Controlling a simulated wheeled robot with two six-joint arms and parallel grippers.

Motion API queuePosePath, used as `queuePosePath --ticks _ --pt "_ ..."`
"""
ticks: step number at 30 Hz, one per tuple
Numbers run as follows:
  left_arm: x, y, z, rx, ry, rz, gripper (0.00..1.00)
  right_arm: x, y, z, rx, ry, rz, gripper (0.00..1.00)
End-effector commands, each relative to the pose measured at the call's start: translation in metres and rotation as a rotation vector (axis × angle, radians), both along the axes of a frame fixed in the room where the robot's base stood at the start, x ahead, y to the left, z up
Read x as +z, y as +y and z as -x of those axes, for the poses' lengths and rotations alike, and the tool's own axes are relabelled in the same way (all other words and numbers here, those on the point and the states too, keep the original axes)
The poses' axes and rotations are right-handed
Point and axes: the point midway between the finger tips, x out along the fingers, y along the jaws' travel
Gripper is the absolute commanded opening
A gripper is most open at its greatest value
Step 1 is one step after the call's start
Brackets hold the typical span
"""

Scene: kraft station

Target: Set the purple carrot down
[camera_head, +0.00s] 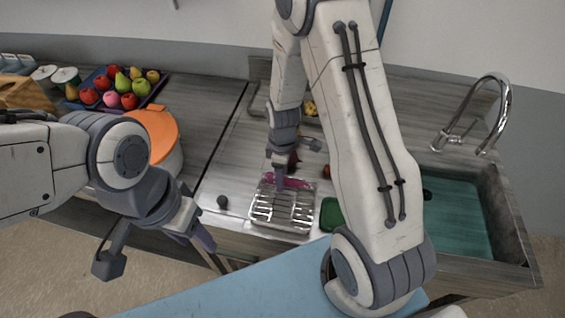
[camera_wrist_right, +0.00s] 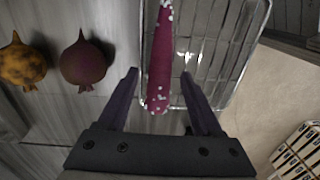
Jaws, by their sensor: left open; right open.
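The purple carrot (camera_wrist_right: 160,62) has white speckles. In the right wrist view it lies along one side of a wire rack tray (camera_wrist_right: 220,75), with its near end between my right gripper's fingers. My right gripper (camera_wrist_right: 168,90) is open, with a gap on both sides of the carrot. In the head view the carrot (camera_head: 290,182) shows as a purple strip at the back of the metal rack tray (camera_head: 283,222), with my right gripper (camera_head: 280,180) just above it. My left gripper (camera_head: 205,240) is off to the left by the counter's front edge, away from the carrot; its fingertips are hard to make out.
A dark round fruit (camera_wrist_right: 84,63) and a spotted yellow one (camera_wrist_right: 22,64) lie beside the rack. A green dish (camera_head: 331,214) stands right of it, near the sink (camera_head: 460,215). An orange-lidded pot (camera_head: 155,135) and a fruit tray (camera_head: 118,92) are at left.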

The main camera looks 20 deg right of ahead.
Motion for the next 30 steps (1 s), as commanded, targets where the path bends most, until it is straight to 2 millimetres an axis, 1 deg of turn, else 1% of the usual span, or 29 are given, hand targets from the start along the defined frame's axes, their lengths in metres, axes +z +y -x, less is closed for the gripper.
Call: queuePosePath --ticks 5,12,15,18,21,23,26,27,29,30 --pt "-0.009 0.000 0.000 0.000 0.001 -0.001 0.50 0.027 -0.001 -0.003 -0.001 -0.009 0.000 0.67" --pt "-0.018 0.000 0.000 0.000 0.001 -0.001 0.50 0.077 -0.002 -0.005 0.000 -0.011 0.000 0.67" --pt "-0.021 0.000 0.000 0.000 0.001 -0.001 0.50 0.094 -0.002 -0.004 0.000 -0.008 0.001 0.67" --pt "-0.022 0.000 0.000 -0.001 0.001 -0.001 0.50 0.107 -0.002 -0.005 0.000 -0.006 0.000 0.67" --pt "-0.023 0.000 0.000 -0.001 0.001 -0.001 0.50 0.115 0.000 -0.003 -0.002 -0.004 0.001 0.67" --pt "-0.023 0.000 0.000 -0.001 0.001 -0.001 0.50 0.122 0.009 0.002 -0.007 -0.008 -0.001 0.67" --pt "-0.023 0.000 0.000 -0.001 0.001 -0.001 0.50 0.139 0.043 0.023 -0.045 -0.019 -0.005 0.67" --pt "-0.023 0.000 0.000 -0.001 0.001 -0.001 0.50 0.148 0.060 0.038 -0.070 -0.024 -0.011 0.67" --pt "-0.023 0.000 0.000 -0.001 0.001 -0.001 0.50 0.159 0.085 0.065 -0.112 -0.030 -0.018 0.67" --pt "-0.023 0.000 0.000 -0.001 0.001 -0.001 0.50 0.165 0.098 0.084 -0.143 -0.032 -0.025 0.67"
